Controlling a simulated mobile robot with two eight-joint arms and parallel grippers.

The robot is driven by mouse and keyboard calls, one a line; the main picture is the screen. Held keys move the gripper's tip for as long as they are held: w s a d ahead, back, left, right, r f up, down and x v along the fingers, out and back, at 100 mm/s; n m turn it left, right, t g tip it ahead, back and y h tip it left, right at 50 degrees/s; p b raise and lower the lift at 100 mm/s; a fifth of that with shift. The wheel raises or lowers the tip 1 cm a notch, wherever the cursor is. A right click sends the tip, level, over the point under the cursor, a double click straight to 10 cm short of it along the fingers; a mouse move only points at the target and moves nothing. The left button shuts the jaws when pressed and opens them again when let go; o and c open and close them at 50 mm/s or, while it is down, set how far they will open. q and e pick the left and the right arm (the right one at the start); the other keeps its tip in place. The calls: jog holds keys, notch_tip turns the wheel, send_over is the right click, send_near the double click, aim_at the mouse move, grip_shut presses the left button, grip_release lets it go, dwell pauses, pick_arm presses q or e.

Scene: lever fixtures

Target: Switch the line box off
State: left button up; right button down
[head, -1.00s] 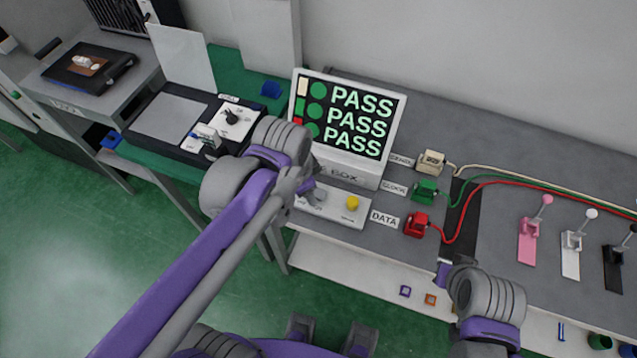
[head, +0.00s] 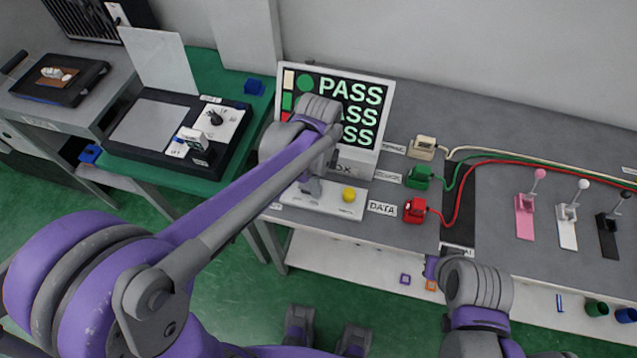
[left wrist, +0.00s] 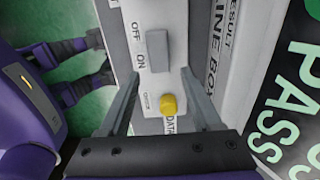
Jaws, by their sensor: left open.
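The line box (head: 372,163) stands on the grey bench with a screen reading PASS on several lines. Its low white front panel (head: 330,207) carries a grey lever (head: 312,186) and a yellow button (head: 348,194). In the left wrist view the grey lever (left wrist: 157,50) sits beside the printed words OFF and ON; its exact setting is unclear. The yellow button (left wrist: 168,104) is nearer. My left gripper (left wrist: 160,75) is open and empty, its fingers spread on either side of the panel. My wrist hides part of the screen in the head view. My right arm is at lower right; its jaw state is unclear.
White, green and red (head: 415,211) plugs with cables lie right of the box. Pink, white and black lever fixtures (head: 567,226) stand farther right. A dark fixture with a knob (head: 214,118) is on the green bench at left.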

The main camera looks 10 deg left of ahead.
pick_arm(q)
jog(key=shift+f, duration=1.2)
grip_shut()
